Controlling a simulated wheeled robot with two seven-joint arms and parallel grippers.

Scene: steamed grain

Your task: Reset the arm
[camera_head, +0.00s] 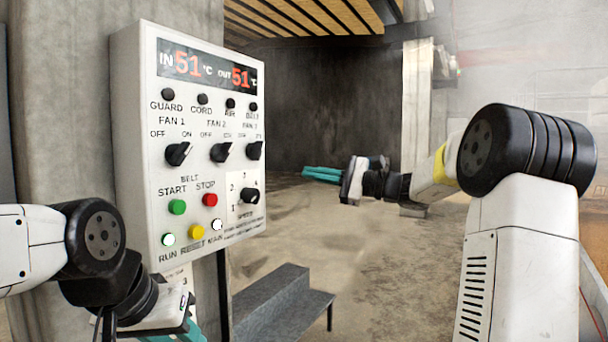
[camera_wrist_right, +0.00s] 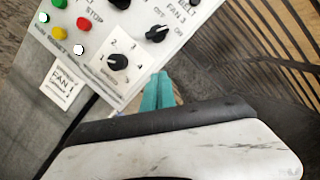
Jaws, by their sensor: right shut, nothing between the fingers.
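My right arm (camera_head: 525,240) reaches forward on the right in the head view. Its gripper (camera_head: 322,174) has teal fingers that point left, into free air right of the control panel (camera_head: 130,130). In the right wrist view the fingers of this gripper (camera_wrist_right: 158,92) lie together with nothing between them. They appear in front of the panel's lower edge, near the speed knob (camera_wrist_right: 117,62). My left arm (camera_head: 95,240) is folded at the lower left. Only part of its gripper shows at the bottom edge, and its fingertips are cut off.
The white panel carries fan knobs (camera_head: 220,152), a green start button (camera_head: 177,207) and a red stop button (camera_head: 210,199). Its display (camera_head: 207,66) reads 51 twice. A grey step (camera_head: 270,300) stands below. The floor (camera_head: 390,270) between panel and right arm is open.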

